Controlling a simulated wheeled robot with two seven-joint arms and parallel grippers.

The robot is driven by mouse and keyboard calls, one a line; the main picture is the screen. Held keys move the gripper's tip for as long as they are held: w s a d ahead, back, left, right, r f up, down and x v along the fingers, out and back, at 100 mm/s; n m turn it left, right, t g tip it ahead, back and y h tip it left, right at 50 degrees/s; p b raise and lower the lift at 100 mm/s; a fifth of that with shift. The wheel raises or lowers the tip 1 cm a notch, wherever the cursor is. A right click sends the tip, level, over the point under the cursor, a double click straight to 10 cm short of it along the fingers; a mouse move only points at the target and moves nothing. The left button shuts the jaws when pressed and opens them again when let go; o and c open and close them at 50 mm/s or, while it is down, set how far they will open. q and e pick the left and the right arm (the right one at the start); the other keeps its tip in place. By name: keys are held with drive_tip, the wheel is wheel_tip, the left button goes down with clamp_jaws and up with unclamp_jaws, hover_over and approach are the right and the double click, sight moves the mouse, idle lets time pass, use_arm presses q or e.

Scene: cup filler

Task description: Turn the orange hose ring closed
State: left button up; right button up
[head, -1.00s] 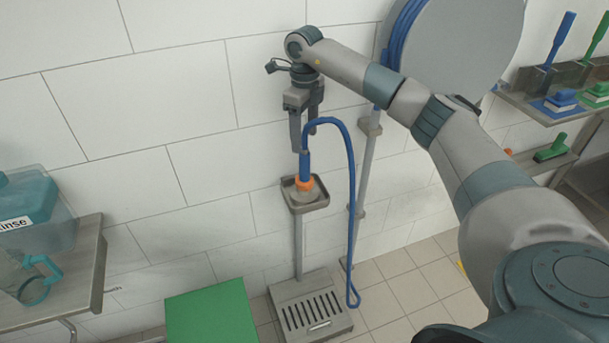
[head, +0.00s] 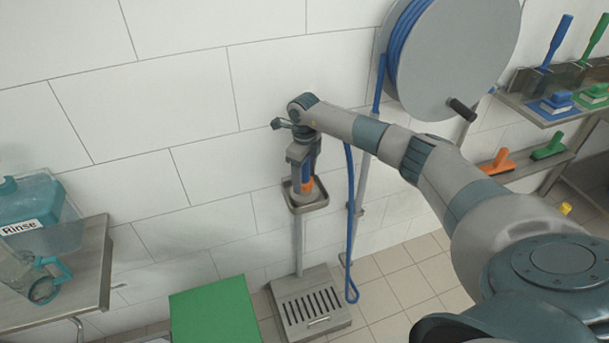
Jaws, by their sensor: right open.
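The orange hose ring (head: 308,185) sits low on the blue hose nozzle, above the small tray (head: 310,206) of the stand by the wall. My right gripper (head: 302,182) points down around the nozzle, with its fingers at about the ring's height. It is open, and part of the ring and nozzle is hidden behind it. I cannot tell whether a finger touches the ring. The blue hose (head: 351,220) hangs in a loop to the right of the stand. My left gripper is not in view.
A hose reel (head: 450,55) is on the wall behind my right arm. A grated base (head: 310,305) stands on the floor below, beside a green block (head: 215,312). A shelf with a rinse container (head: 35,205) is at left. Brushes (head: 550,146) sit on shelves at right.

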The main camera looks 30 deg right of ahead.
drive_tip(key=shift+f, duration=0.25)
drive_tip(key=c, duration=1)
drive_tip(key=shift+m, duration=0.3)
drive_tip(key=shift+c, duration=0.2)
drive_tip(key=shift+m, duration=0.4)
drive_tip(key=o, duration=1)
drive_tip(key=shift+o, duration=0.2)
drive_tip(key=shift+r+b, duration=0.2)
drive_tip(key=shift+b, duration=0.1)
